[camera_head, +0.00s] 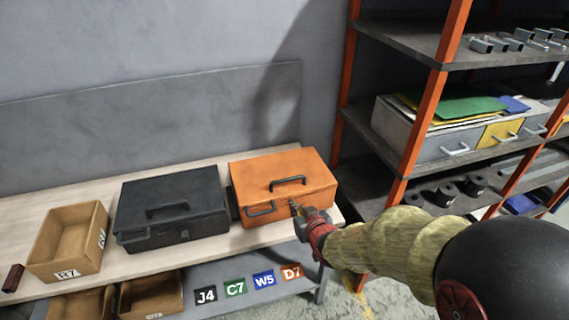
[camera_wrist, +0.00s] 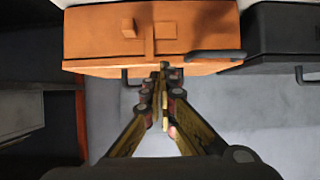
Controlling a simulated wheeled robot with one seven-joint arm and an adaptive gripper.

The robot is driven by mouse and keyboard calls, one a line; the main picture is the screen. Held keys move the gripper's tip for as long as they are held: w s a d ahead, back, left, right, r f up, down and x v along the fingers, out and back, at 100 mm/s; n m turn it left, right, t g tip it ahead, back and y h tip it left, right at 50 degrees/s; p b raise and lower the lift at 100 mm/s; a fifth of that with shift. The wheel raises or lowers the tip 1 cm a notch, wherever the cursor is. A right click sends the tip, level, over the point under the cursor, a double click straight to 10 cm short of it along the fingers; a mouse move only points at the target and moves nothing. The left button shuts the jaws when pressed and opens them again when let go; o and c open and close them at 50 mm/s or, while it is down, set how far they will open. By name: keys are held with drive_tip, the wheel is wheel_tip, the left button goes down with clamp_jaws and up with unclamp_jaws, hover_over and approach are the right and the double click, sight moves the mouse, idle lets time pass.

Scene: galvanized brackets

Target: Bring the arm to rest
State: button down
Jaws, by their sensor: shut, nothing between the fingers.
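My gripper (camera_head: 298,212) is at the front of the orange case (camera_head: 300,172), near its right side, in the head view. In the wrist view my gripper (camera_wrist: 161,80) has its fingers together with nothing between them. The fingertips overlap the front edge of the orange case (camera_wrist: 100,35) there; I cannot tell whether they touch it. My arm (camera_head: 385,245) reaches in from the lower right of the head view. The orange case is shut and has dark handles on its top and front.
A black case (camera_head: 170,203) and a cardboard bin (camera_head: 70,240) stand left of the orange case on the wooden bench (camera_head: 25,215). A dark red block (camera_head: 13,278) lies at the bench's left. An orange-posted shelf rack (camera_head: 425,110) stands at the right. Lettered tags (camera_head: 235,288) show below.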

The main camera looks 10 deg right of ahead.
drive_tip(key=s+d+f+g+h, duration=0.1)
drive_tip(key=s+d+f+g, duration=0.15)
drive_tip(key=s, duration=0.35)
drive_tip(key=s+d+f+g+h, duration=0.1)
drive_tip(key=s+d+f+g, duration=0.2)
drive_tip(key=s, duration=0.4)
drive_tip(key=s+d+r+m+g, duration=0.1)
drive_tip(key=s+d+r+m, duration=0.1)
drive_tip(key=s+r, duration=1.4)
wheel_tip(320, 180, up, 5)
drive_tip(key=shift+s+d+f+m+h, duration=0.15)
drive_tip(key=shift+s+d+m+h, duration=0.15)
drive_tip(key=shift+d, duration=0.5)
